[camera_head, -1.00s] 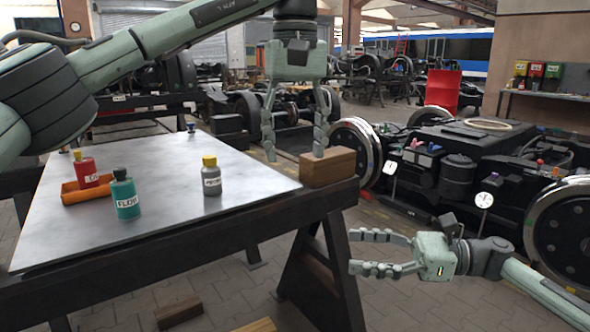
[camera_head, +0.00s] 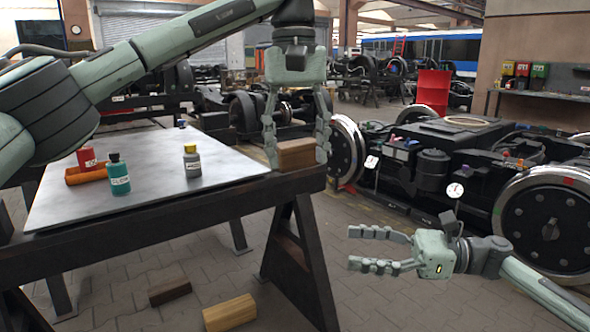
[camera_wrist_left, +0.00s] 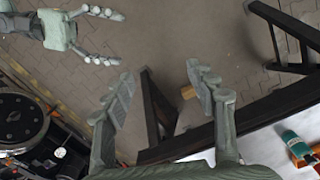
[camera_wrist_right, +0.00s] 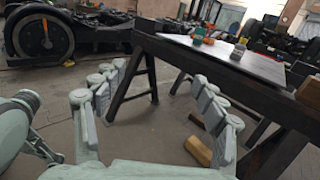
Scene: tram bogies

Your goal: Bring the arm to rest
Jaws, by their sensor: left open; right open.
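My left gripper (camera_head: 297,160) points down with its fingers spread and empty. In the head view it overlaps a brown wooden block (camera_head: 296,154) at the table's right corner. In the left wrist view the fingers (camera_wrist_left: 158,88) are over floor and table legs, with nothing between them. My right gripper (camera_head: 352,247) is open and empty, right of the table and in front of the bogie, fingers pointing left. It also shows in the left wrist view (camera_wrist_left: 122,38). In the right wrist view its fingers (camera_wrist_right: 158,80) are apart with the table beyond.
Wooden blocks (camera_head: 229,312) lie on the floor. A black bogie (camera_head: 455,155) stands right.

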